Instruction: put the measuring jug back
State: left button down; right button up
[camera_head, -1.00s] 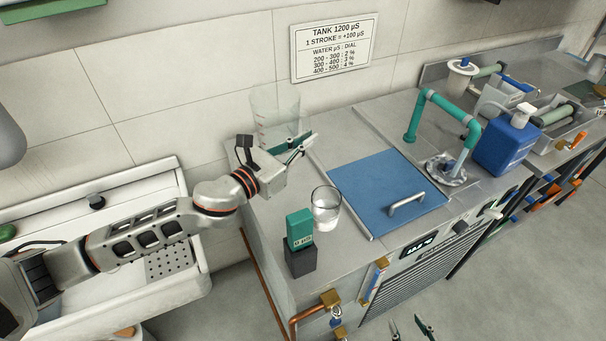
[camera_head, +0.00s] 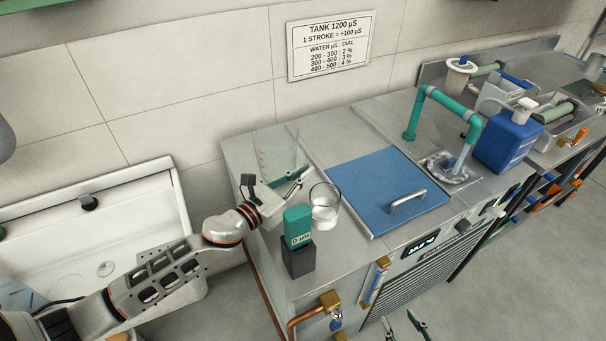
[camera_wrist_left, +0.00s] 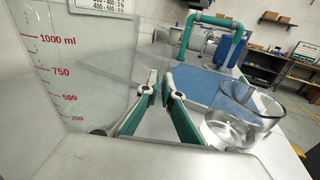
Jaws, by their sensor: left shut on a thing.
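The measuring jug (camera_head: 275,147) is clear with red marks and looks upright over the back left of the steel worktop. In the left wrist view the jug (camera_wrist_left: 75,75) fills the left side, its scale reading up to 1000 ml. My left gripper (camera_head: 291,183) is shut on the jug at its near right side; its green-padded fingers (camera_wrist_left: 158,100) show in the wrist view. The grasped part is hard to make out. I cannot tell whether the jug's base touches the worktop. My right gripper (camera_head: 403,327) shows only its fingertips at the bottom edge, apart and empty.
A glass beaker (camera_head: 324,205) with clear liquid stands close right of my left gripper. A green meter (camera_head: 297,227) stands in a dark block in front. A blue lid (camera_head: 385,185), teal pipe (camera_head: 428,100) and blue bottle (camera_head: 507,140) are further right. A white sink (camera_head: 100,215) is left.

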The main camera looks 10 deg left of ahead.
pick_arm(q)
jog(key=shift+f, duration=0.15)
jog(key=c, duration=2.2)
grip_release()
jog(key=shift+c, duration=0.2)
jog(key=shift+r, duration=0.25)
jog(key=b+v, duration=0.1)
jog(key=v, duration=1.1)
jog(key=shift+b, duration=0.3)
jog(key=shift+s, duration=0.1)
